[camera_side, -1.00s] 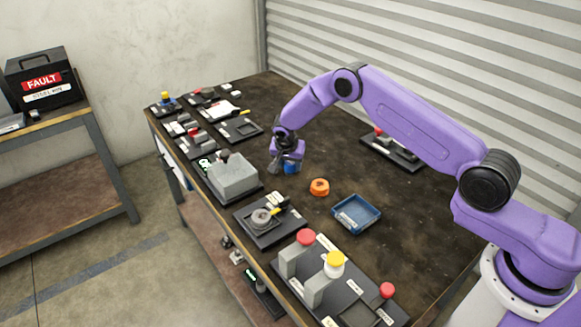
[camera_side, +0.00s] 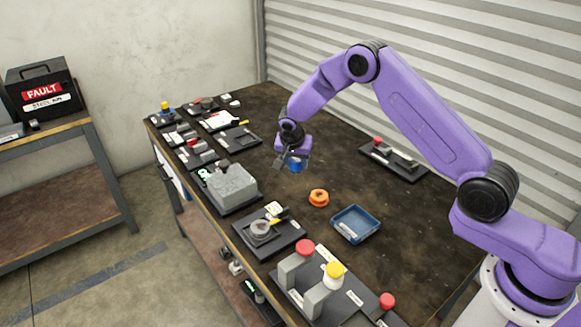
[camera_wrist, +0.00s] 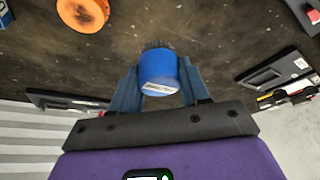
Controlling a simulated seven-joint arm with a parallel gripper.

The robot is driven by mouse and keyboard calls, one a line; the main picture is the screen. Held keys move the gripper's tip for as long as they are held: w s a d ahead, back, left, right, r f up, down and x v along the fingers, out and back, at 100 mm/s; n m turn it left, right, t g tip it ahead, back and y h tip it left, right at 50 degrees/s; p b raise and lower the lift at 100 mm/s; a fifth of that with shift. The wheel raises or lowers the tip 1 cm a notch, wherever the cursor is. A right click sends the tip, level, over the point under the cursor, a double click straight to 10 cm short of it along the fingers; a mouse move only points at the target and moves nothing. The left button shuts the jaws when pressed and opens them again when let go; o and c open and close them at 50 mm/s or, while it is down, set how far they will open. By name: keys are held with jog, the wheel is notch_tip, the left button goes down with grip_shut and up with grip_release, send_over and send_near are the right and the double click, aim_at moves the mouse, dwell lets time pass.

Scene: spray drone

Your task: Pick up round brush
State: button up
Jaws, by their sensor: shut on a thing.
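The round brush (camera_wrist: 159,72) has a blue cylindrical body with a pale label and dark bristles at its far end. In the wrist view it sits between the two fingers of my gripper (camera_wrist: 158,82), which are shut on it. In the side view the blue brush (camera_side: 296,165) shows just below my gripper (camera_side: 291,162), over the middle of the dark table. I cannot tell for sure from the side view how far the bristles are from the tabletop.
An orange ring-shaped object (camera_side: 318,198) and a blue tray (camera_side: 356,224) lie nearer the front. A grey block (camera_side: 232,185) and several black fixtures line the left edge. A black fixture (camera_side: 394,159) lies at the back right. Bare table surrounds the gripper.

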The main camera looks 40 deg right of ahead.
jog(key=s+r, duration=0.6)
jog(key=s, duration=0.5)
jog(key=shift+d, duration=0.3)
jog(key=shift+r, duration=0.1)
